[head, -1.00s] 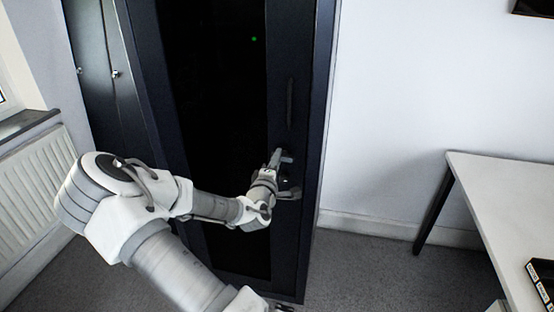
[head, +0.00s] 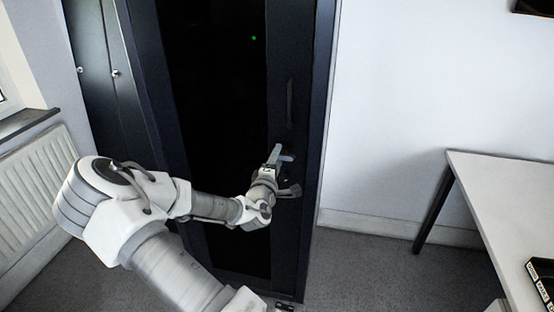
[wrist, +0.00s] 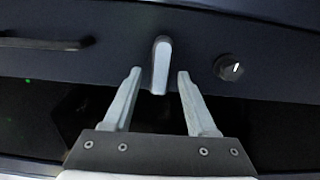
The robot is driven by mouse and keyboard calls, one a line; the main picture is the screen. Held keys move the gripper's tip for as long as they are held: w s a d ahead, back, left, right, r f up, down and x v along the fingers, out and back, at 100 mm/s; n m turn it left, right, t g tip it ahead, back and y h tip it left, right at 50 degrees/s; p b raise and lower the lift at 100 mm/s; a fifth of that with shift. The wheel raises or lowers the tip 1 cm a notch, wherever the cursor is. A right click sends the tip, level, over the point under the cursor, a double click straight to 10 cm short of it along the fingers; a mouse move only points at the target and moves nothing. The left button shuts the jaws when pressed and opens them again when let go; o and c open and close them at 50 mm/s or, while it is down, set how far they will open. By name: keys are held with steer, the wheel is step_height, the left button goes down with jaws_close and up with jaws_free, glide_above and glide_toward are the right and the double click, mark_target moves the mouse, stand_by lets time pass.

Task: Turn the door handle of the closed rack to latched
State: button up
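The closed rack (head: 215,90) has a dark door with a dark glass panel. Its door handle, a short grey lever (wrist: 161,66), shows in the wrist view, standing out across the door frame toward the glass. My gripper (wrist: 159,72) is open, with one finger on each side of the lever's free end. Gaps show on both sides, and I cannot tell how deep the lever sits between the fingers. In the head view my gripper (head: 284,169) is at the door's right edge strip, and its fingers partly cover the lever.
A dark pull bar (head: 290,103) is on the door above the lever. A round knob (wrist: 230,67) with a white mark lies beside the lever in the wrist view. A white table (head: 500,195) stands at right, a radiator (head: 40,185) at left. Floor shows between rack and table.

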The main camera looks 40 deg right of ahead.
steer(key=p+v, duration=0.5)
steer(key=v, duration=1.2)
steer(key=shift+p, duration=0.35)
steer(key=shift+s+a, duration=0.15)
steer(key=shift+s, duration=0.05)
